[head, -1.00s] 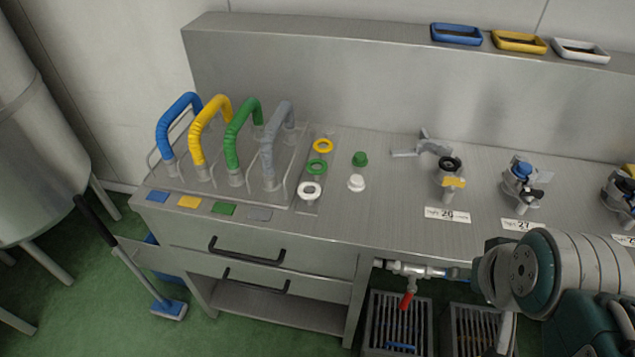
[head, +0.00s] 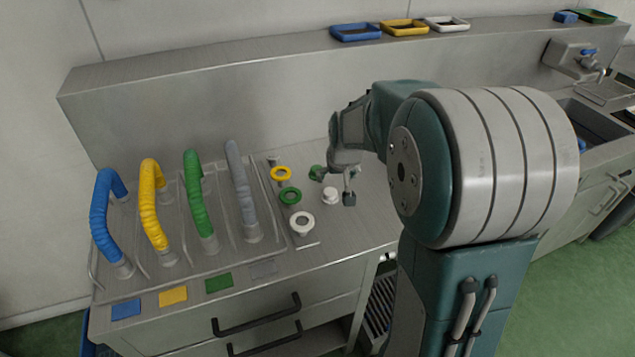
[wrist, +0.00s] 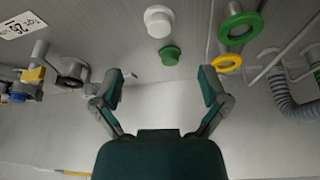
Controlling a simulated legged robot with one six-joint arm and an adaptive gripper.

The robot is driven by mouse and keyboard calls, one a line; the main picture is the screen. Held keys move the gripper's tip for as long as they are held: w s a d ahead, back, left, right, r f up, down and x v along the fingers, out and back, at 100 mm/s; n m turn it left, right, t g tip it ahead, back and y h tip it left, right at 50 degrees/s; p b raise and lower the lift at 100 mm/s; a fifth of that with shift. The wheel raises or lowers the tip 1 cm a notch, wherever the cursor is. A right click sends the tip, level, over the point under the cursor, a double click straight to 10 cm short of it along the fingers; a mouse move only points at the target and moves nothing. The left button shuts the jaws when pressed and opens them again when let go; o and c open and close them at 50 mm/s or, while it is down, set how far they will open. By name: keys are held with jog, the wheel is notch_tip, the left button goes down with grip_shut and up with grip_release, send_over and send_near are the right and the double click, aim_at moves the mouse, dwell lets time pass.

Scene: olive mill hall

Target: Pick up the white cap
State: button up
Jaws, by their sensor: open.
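The white cap (head: 330,196) stands on the steel bench top, to the right of the strip with the rings. It also shows at the top of the wrist view (wrist: 158,20), beyond my fingertips. My gripper (head: 333,186) is open and empty, with its fingers close to the cap in the head view. In the wrist view its two fingers (wrist: 161,80) are spread wide, and the cap lies apart from them. A green cap (wrist: 170,54) stands beside the white one, nearer the fingers in that view; in the head view it is partly hidden by my gripper.
A strip left of the caps carries a yellow ring (head: 281,173), a green ring (head: 290,195) and a white ring (head: 302,222). Coloured hoses, such as the grey hose (head: 240,190), arch farther left. A raised back ledge (head: 220,70) bears trays. My arm hides the bench's right part.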

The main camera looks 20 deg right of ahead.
aim_at(330, 192)
jog(key=x, duration=0.6)
jog(key=shift+w+d+f, duration=0.2)
jog(key=shift+w+d, duration=0.15)
jog(key=shift+w, duration=0.1)
jog(key=shift+w+a+f, duration=0.25)
jog(key=shift+f, duration=0.2)
jog(key=x, duration=0.4)
jog(key=shift+w+d+f, duration=0.15)
jog(key=shift+d+f, duration=0.1)
jog(key=shift+a, duration=0.1)
jog(key=c, duration=1.2)
